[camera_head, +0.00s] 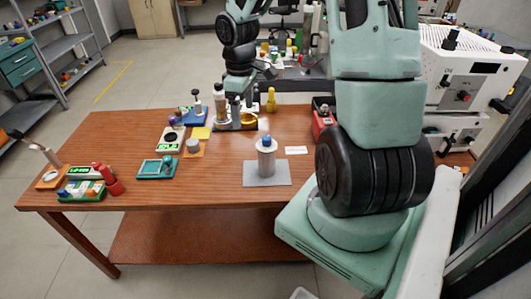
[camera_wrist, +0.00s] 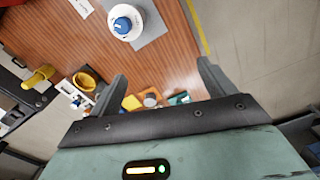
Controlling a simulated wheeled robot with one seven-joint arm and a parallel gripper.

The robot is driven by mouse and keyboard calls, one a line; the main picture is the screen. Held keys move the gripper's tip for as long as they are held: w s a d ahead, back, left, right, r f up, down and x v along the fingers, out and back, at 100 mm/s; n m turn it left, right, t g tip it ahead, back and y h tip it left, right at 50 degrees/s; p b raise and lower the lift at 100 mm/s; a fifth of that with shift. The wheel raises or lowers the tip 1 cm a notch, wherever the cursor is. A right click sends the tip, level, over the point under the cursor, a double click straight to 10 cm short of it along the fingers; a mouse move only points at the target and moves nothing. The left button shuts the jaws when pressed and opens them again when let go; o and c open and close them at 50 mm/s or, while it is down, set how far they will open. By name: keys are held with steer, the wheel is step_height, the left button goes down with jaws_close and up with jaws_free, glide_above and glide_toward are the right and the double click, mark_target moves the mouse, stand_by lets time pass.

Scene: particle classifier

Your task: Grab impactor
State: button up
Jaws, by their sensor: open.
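What looks like the impactor (camera_head: 267,163) is a grey upright cylinder with a blue knob on top. It stands on a flat grey plate (camera_head: 250,180) near the table's front edge. In the wrist view the impactor (camera_wrist: 125,22) shows from above at the top, beyond my fingers and not between them. My gripper (camera_wrist: 162,80) is open, its two dark fingers wide apart with nothing held. In the head view my arm's end hangs over the back part of the table, behind the impactor; the fingers are hard to make out there.
A white label (camera_head: 296,150) lies beside the impactor.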

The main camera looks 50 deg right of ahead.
glide_above(267, 146)
steer(key=w+d, duration=0.1)
steer(key=w, duration=0.1)
steer(key=shift+m, duration=0.4)
steer(key=f, duration=1.2)
steer(key=shift+s+d+f+p, duration=0.1)
steer(key=shift+s+d+p, duration=0.25)
steer(key=shift+s, duration=0.05)
steer(key=f, duration=0.4)
steer(key=shift+s+a+f, duration=0.2)
steer(key=shift+a+f, duration=0.05)
steer(key=shift+f, duration=0.5)
steer(key=shift+r, duration=0.1)
jaws_close()
